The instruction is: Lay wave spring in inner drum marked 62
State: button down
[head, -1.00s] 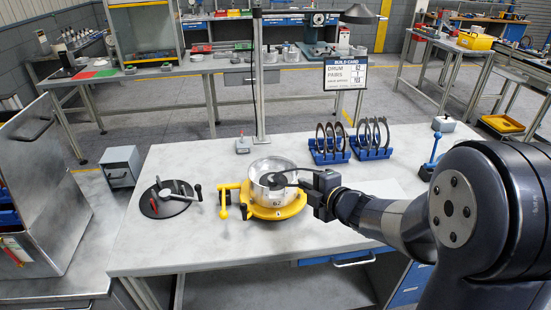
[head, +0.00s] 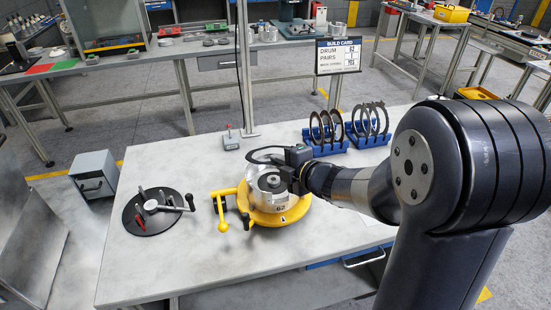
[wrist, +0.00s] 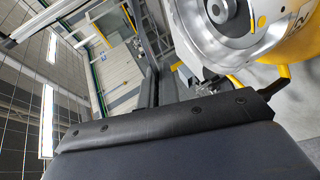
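The silver inner drum (head: 266,186) marked 62 stands upright in a yellow fixture (head: 262,213) with yellow handles, on the pale bench. A dark hub shows inside it. Its rim and hub also show at the top right of the wrist view (wrist: 240,35). My gripper (head: 289,166) is at the drum's upper right rim. A thin dark ring, seemingly the wave spring (head: 258,151), reaches left from the fingers above the drum's far rim; my gripper appears shut on it. The fingertips are small and partly hidden, and the wrist view does not show the spring clearly.
Two blue racks (head: 325,146) of dark discs stand behind right. A black round plate with a handled tool (head: 152,211) lies left. A small grey box with a red knob (head: 231,140) and a post stand behind. The build card (head: 338,56) reads DRUM 62.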

jog(key=shift+f+b, duration=3.4)
jog(key=shift+f, duration=0.45)
jog(key=c, duration=1.6)
grip_release()
jog(key=shift+f, duration=0.2)
jog(key=shift+f+b, duration=0.35)
jog(key=shift+b, duration=0.25)
